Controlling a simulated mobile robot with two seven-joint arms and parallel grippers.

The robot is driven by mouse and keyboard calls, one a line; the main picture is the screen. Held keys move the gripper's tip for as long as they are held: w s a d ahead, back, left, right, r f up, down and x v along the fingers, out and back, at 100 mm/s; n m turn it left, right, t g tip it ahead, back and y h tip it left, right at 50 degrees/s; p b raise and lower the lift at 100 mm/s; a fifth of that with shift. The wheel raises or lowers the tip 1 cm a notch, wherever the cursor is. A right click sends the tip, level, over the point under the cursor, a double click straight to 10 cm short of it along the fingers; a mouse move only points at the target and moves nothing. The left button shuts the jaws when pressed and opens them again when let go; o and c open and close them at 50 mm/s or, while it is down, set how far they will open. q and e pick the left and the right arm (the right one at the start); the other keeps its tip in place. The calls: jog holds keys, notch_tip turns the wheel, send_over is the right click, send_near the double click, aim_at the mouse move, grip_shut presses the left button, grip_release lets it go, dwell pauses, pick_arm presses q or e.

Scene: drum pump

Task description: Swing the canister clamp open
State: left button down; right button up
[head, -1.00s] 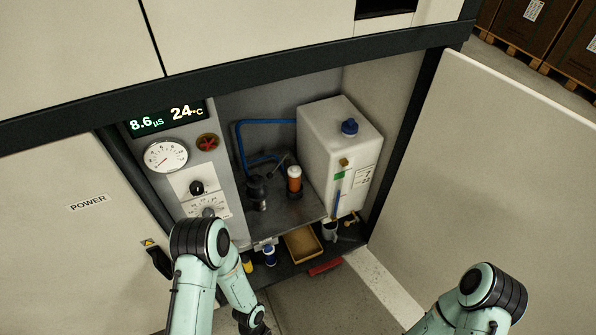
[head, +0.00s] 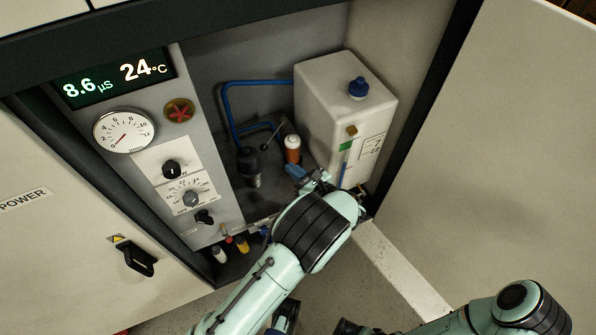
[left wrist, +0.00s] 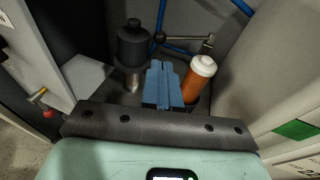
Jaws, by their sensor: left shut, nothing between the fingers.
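The orange canister with a white cap (head: 292,150) stands upright on the cabinet's inner shelf; the left wrist view also shows it (left wrist: 198,82). My left gripper (head: 297,172) is in front of the canister. Its blue fingers (left wrist: 163,84) are shut and empty, just left of the canister in the wrist view. Whether they touch it I cannot tell.
A black-topped pump fitting (left wrist: 132,45) stands left of the fingers. A white tank (head: 345,100) with a blue cap is close on the right. Blue tubing (head: 228,110) runs behind. The open door (head: 510,150) bounds the right side.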

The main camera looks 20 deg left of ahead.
aim_at(262, 149)
pick_arm(q)
jog(key=b+x, duration=0.1)
jog(key=x, duration=0.9)
jog(key=shift+a+f, duration=0.1)
pick_arm(e)
jog(key=w+f, duration=0.1)
jog(key=w+d+f, duration=0.1)
jog(key=shift+w+d+f+t+h, duration=0.1)
jog(key=shift+w+t+h, duration=0.2)
jog(key=shift+w+t, duration=0.1)
pick_arm(q)
jog(key=shift+s+a, duration=0.15)
jog(key=shift+a, duration=0.8)
pick_arm(e)
jog(key=shift+s+a+r, duration=0.35)
jog(key=shift+s+r, duration=0.2)
jog(key=shift+s, duration=0.2)
